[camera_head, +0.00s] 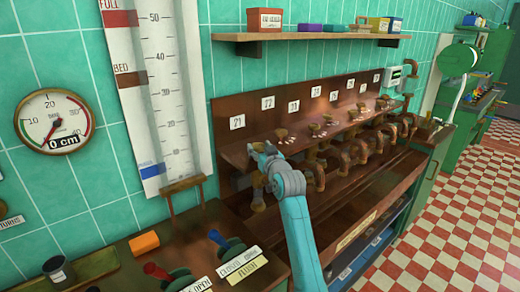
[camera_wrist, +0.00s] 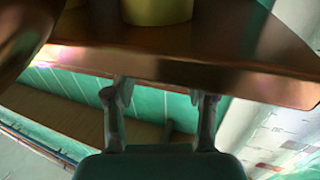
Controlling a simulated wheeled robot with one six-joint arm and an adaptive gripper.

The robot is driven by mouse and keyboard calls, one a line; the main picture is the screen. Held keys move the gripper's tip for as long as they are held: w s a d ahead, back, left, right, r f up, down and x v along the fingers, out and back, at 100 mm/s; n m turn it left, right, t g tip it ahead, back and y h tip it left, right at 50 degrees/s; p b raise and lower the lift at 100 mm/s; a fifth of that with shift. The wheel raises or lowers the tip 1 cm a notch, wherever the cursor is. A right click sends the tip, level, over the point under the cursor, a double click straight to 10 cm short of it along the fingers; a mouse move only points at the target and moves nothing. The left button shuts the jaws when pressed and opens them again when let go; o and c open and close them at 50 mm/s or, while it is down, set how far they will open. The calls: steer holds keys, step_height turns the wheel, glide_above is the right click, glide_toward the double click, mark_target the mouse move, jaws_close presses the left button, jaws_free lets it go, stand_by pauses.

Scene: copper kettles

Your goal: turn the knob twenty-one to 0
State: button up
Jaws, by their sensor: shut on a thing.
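The label 21 (camera_head: 237,122) is at the left end of a row of numbered labels on the brown wooden rack. Below it to the right, my gripper (camera_head: 262,152) is at the leftmost tap in the head view, shut on its knob. The knob itself is mostly hidden by my gripper; the brown tap body (camera_head: 258,192) shows just below. In the wrist view my two fingers (camera_wrist: 160,95) stand apart, reaching up to a shiny copper-brown edge (camera_wrist: 190,68). The grip on the knob is not clear there, and I cannot read the knob's setting.
Several similar brown taps (camera_head: 312,172) run away to the right along the rack. A round gauge (camera_head: 55,122) reading 0 cm and a tall scale (camera_head: 162,80) are on the tiled wall. Red and blue levers (camera_head: 220,240) stand on the front counter. The checkered floor (camera_head: 450,210) at right is clear.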

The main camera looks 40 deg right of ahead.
steer(key=shift+a+m+g+h, duration=0.15)
steer(key=shift+m+g+h, duration=0.15)
steer(key=shift+m+h, duration=0.35)
steer(key=shift+w+a+m+g+h, duration=0.15)
steer(key=shift+m+g+h, duration=0.3)
steer(key=shift+h, duration=0.4)
steer(key=shift+w+a+m+g+h, duration=0.1)
steer(key=shift+m+g+h, duration=0.35)
steer(key=shift+h, duration=0.35)
steer(key=m+g+h, duration=0.1)
steer(key=h, duration=0.1)
steer(key=m+g+h, duration=0.1)
steer(key=m+g, duration=0.1)
steer(key=shift+w+a+h, duration=0.15)
steer(key=shift+a+h, duration=0.05)
steer(key=shift+h, duration=0.2)
steer(key=m+g+h, duration=0.2)
steer(key=shift+w+a+m+g, duration=0.1)
steer(key=shift+w+m+g, duration=0.15)
steer(key=shift+g, duration=0.15)
steer(key=shift+w+m+g+h, duration=0.1)
steer(key=shift+m+g+h, duration=0.4)
steer(key=shift+m+g, duration=0.55)
steer(key=shift+w+m+g+h, duration=0.1)
steer(key=shift+m+g+h, duration=0.5)
steer(key=shift+g, duration=0.85)
steer(key=o, duration=1.2)
steer(key=shift+c, duration=0.2)
